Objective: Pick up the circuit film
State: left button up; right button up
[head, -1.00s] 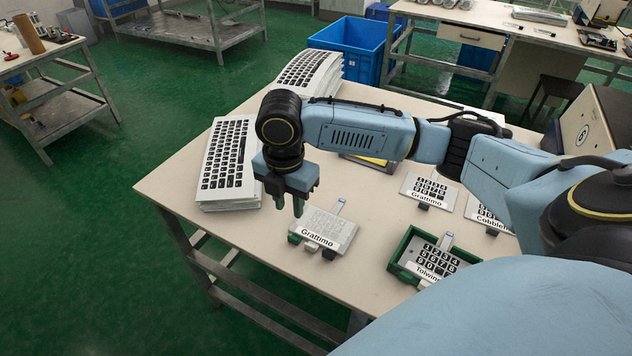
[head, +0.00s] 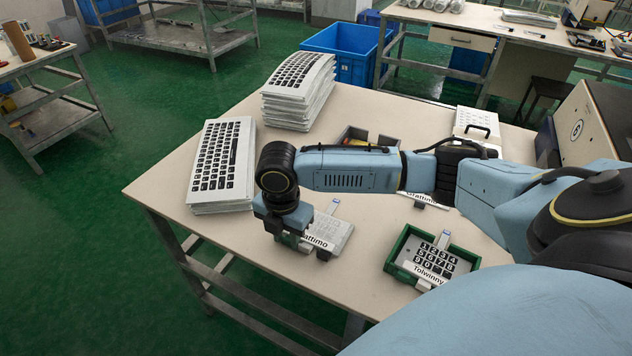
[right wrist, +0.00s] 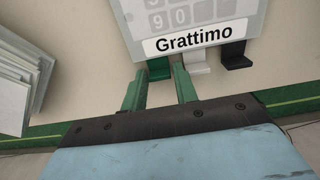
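A pale grey keypad film labelled Grattimo (head: 334,232) lies on the white table near its front edge, partly hidden by my right arm. In the right wrist view the Grattimo film (right wrist: 190,18) fills the top, with green, white and black tabs at its near edge. My right gripper (right wrist: 160,85) is open, its two green fingers apart at that edge with nothing visibly held between them. In the head view the right gripper (head: 288,238) is low at the film's left side and hides its fingertips. My left gripper is not in view.
A green tray (head: 393,262) holds a black-keyed Tolwinny film (head: 436,258) to the right. A stack of keyboard sheets (head: 222,165) lies left and another stack (head: 298,95) behind it. A grey bin (head: 352,136) is behind my arm. The table's front left is clear.

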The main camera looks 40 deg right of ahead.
jog(key=c, duration=0.6)
